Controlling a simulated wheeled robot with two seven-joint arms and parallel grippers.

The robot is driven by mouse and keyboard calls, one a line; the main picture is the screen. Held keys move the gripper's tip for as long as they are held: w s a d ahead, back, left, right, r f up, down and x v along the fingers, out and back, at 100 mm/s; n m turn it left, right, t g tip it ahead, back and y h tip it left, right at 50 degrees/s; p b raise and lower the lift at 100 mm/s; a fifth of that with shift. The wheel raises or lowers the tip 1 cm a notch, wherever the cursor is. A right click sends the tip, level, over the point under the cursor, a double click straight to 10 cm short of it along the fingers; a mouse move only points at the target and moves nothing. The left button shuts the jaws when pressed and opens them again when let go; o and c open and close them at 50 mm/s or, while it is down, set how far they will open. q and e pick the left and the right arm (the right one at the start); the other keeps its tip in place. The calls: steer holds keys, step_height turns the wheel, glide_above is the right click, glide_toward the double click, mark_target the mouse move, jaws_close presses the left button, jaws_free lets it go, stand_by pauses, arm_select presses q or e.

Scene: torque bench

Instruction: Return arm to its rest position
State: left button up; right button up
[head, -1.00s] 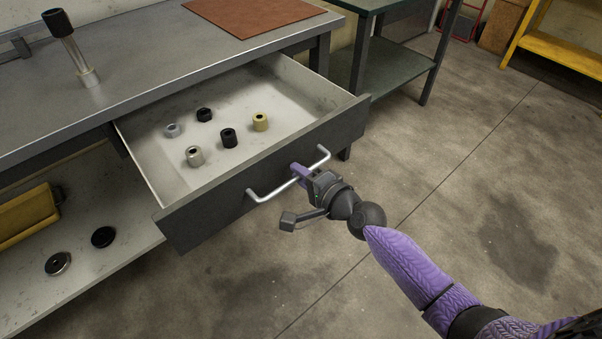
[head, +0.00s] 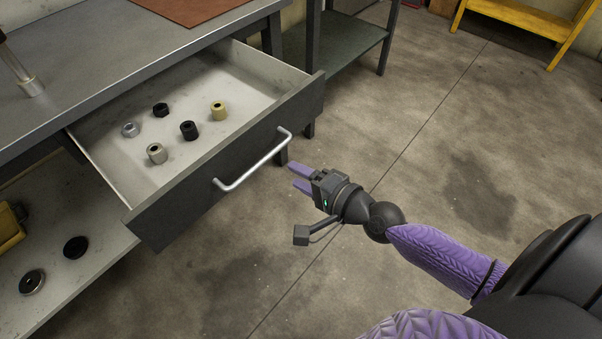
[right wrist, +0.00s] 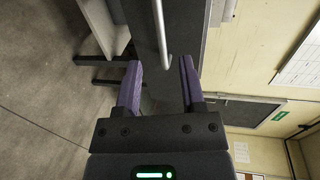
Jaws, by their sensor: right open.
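My right gripper (head: 302,178) has purple fingers that stand apart and empty. It is to the right of the drawer handle (head: 254,162), with a gap between them. In the right wrist view the two fingers (right wrist: 160,85) are spread, and the silver handle bar (right wrist: 161,35) shows ahead between them. The grey drawer (head: 225,165) is pulled out from the bench. My right arm comes in from the lower right. My left gripper is not in view.
In the drawer lie several sockets and nuts, among them a brass one (head: 219,111) and a black one (head: 189,130). The workbench top (head: 110,70) is at the upper left. A yellow stand (head: 520,18) is at the back right. The floor (head: 450,130) right of the drawer is clear.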

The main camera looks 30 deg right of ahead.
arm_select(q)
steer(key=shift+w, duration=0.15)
arm_select(e)
steer(key=shift+d+f, duration=0.1)
steer(key=shift+f, duration=0.05)
steer(key=s+d+f+n+g+h+p, duration=0.2)
steer(key=s+f+n+g+h+p, duration=0.15)
steer(key=s+f, duration=0.55)
steer(key=s+d+f+n+g+h+p, duration=0.25)
steer(key=s+f+n+g, duration=0.25)
steer(key=s+f, duration=0.45)
arm_select(q)
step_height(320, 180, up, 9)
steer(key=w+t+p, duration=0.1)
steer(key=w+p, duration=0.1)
steer(key=p, duration=0.1)
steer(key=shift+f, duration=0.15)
arm_select(e)
steer(key=s+a+f+n+g, duration=0.1)
steer(key=s+f+n+g, duration=0.1)
steer(key=s, duration=0.9)
steer(key=s+a+f+n+g, duration=0.1)
steer(key=s+n+g, duration=0.3)
steer(key=s, duration=0.7)
steer(key=shift+f+n+g, duration=0.35)
steer(key=shift+f+n, duration=0.4)
steer(key=shift+n, duration=0.4)
